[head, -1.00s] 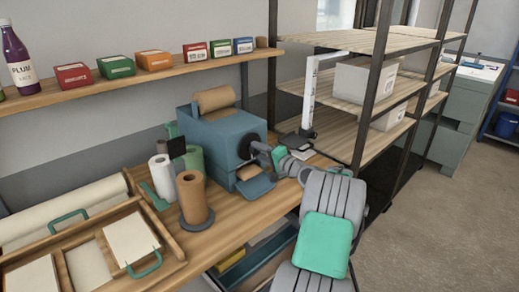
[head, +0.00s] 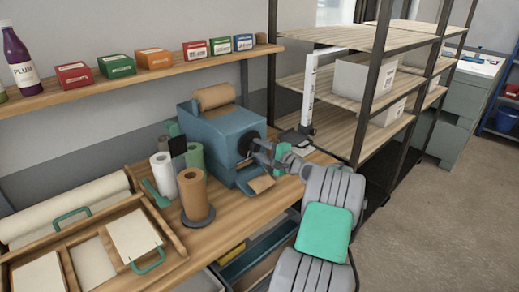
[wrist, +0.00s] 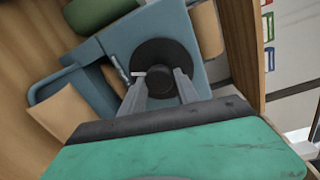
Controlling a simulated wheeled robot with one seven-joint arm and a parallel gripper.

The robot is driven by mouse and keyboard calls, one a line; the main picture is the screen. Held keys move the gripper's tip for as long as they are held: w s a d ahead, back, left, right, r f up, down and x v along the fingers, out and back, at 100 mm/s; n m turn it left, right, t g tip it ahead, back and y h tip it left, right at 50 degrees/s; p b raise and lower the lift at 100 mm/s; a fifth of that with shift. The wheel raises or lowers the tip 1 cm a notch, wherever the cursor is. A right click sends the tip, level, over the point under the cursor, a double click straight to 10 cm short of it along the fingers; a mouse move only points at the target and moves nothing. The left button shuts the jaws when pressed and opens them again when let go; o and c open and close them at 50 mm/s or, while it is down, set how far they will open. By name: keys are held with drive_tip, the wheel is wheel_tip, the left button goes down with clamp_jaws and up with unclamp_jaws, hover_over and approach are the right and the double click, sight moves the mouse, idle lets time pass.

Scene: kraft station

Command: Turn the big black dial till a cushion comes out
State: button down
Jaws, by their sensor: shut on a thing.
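The blue machine (head: 224,138) stands on the wooden bench with a brown paper roll (head: 214,97) on top. The big black dial (head: 244,146) is on its right-hand face, and it also shows in the wrist view (wrist: 160,66). My gripper (head: 258,148) is shut on the dial's knob, with one finger on each side in the wrist view (wrist: 160,88). A brown paper cushion (head: 261,184) lies in the blue tray (head: 247,176) at the machine's front, and it also shows in the wrist view (wrist: 62,112). My gripper partly hides the dial in the head view.
An upright brown roll (head: 194,195), a white roll (head: 162,175) and a green roll (head: 190,156) stand left of the machine. A wooden organiser (head: 178,243) fills the bench's left end. A metal-framed rack (head: 367,110) stands close on the right.

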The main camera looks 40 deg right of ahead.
drive_tip(key=c, duration=0.9)
unclamp_jaws()
drive_tip(key=shift+s, duration=0.1)
drive_tip(key=s+b, duration=0.2)
drive_tip(key=s, duration=0.5)
drive_tip(key=shift+s+d+r, duration=0.15)
drive_tip(key=shift+s+r, duration=0.15)
drive_tip(key=shift+r, duration=0.05)
